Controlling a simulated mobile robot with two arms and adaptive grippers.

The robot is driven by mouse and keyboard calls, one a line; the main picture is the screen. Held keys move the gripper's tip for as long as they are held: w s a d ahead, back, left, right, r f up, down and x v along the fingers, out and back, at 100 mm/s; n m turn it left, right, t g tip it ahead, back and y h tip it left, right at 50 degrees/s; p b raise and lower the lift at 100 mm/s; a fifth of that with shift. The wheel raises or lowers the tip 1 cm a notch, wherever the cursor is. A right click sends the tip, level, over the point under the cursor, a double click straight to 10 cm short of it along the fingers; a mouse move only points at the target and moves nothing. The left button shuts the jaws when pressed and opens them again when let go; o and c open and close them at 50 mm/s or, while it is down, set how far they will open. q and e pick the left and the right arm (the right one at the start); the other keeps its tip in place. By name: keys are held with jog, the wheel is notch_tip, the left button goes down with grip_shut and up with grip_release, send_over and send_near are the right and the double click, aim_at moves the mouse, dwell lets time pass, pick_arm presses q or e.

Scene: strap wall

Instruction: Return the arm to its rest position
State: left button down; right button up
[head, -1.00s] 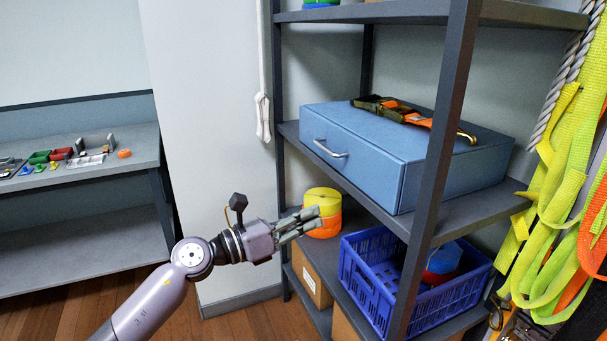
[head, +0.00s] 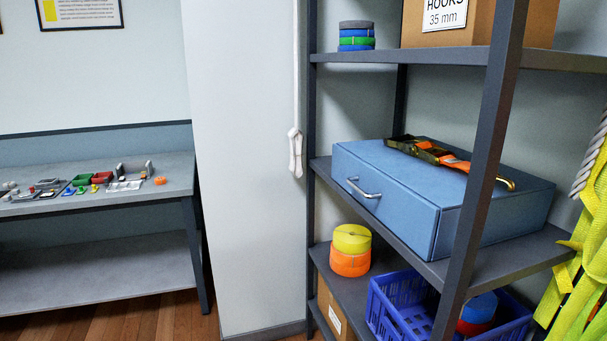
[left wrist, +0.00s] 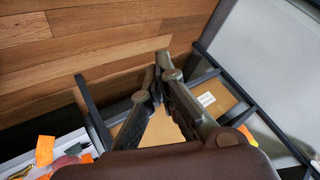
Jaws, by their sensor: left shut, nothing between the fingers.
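My left gripper (left wrist: 160,78) shows in the left wrist view, shut and empty, its fingertips close together. Behind the fingers are the wooden floor (left wrist: 70,60) and a cardboard box (left wrist: 215,98) between dark shelf bars. My left arm and gripper are out of the head view. My right gripper is in neither view.
In the head view, a dark shelf rack (head: 500,150) stands at right with a blue drawer box (head: 440,195), a ratchet strap (head: 440,157), yellow and orange rolls (head: 350,262) and a blue crate (head: 400,310). A grey workbench (head: 100,205) stands at left.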

pick_arm(q)
jog(key=s+a+f+n+g, duration=0.1)
jog(key=s+f, duration=0.3)
jog(key=s, duration=0.7)
jog(key=s+a+f+n+g+y, duration=0.1)
jog(key=s+f+n+g, duration=0.2)
jog(key=s, duration=0.9)
jog(key=s+a+f+n+g, duration=0.1)
jog(key=s+f+n+g, duration=0.2)
jog(key=s, duration=0.8)
jog(key=shift+s+a+f+n+y, duration=0.3)
jog(key=shift+s+f+n, duration=0.1)
jog(key=shift+f, duration=0.45)
